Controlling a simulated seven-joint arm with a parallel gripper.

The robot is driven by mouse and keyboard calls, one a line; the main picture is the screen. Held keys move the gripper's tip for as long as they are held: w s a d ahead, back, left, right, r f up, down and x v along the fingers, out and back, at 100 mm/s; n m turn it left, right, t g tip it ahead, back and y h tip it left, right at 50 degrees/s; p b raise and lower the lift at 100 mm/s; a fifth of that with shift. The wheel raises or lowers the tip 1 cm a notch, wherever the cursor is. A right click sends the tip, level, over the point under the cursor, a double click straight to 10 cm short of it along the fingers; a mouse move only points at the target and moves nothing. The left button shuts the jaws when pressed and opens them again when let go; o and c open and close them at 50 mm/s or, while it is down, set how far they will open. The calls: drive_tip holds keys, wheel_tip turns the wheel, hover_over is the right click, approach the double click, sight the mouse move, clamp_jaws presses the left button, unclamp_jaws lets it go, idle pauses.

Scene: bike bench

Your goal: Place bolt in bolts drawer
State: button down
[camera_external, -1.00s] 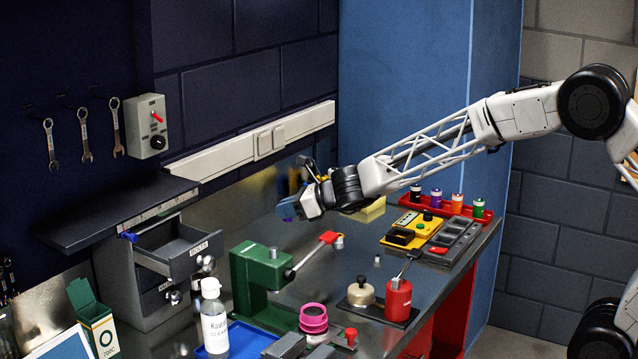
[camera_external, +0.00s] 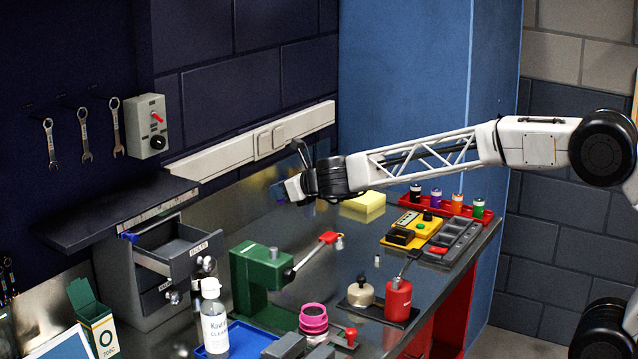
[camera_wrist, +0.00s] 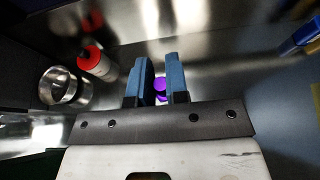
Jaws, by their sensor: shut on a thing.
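My gripper (camera_external: 278,191) hangs in the air above the back of the bench, to the right of the drawer unit. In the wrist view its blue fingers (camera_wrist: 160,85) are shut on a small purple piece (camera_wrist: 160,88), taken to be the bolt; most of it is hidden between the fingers. In the outside view the bolt is too small to make out clearly. The bolts drawer (camera_external: 200,256), a grey drawer with a BOLTS label, is the top one of the grey unit at the left. It is pulled open, and the visible part of its inside looks empty.
A white bottle (camera_external: 214,318) stands before the drawers. A dark shelf (camera_external: 115,212) overhangs the drawer unit. A yellow block (camera_external: 365,204) lies behind the gripper's right.

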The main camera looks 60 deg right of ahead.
drive_tip(key=shift+s, duration=0.15)
idle(0.5)
drive_tip(key=s+n+y, duration=0.1)
drive_tip(key=n+y, duration=0.1)
drive_tip(key=n+g+y, duration=0.6)
drive_tip(key=n+y, duration=0.3)
hover_over(330, 272)
wheel_tip(330, 272, down, 3)
drive_tip(key=shift+f, duration=2.95)
drive_tip(key=shift+f, duration=0.1)
drive_tip(key=shift+f, duration=2)
drive_tip(key=shift+f, duration=0.1)
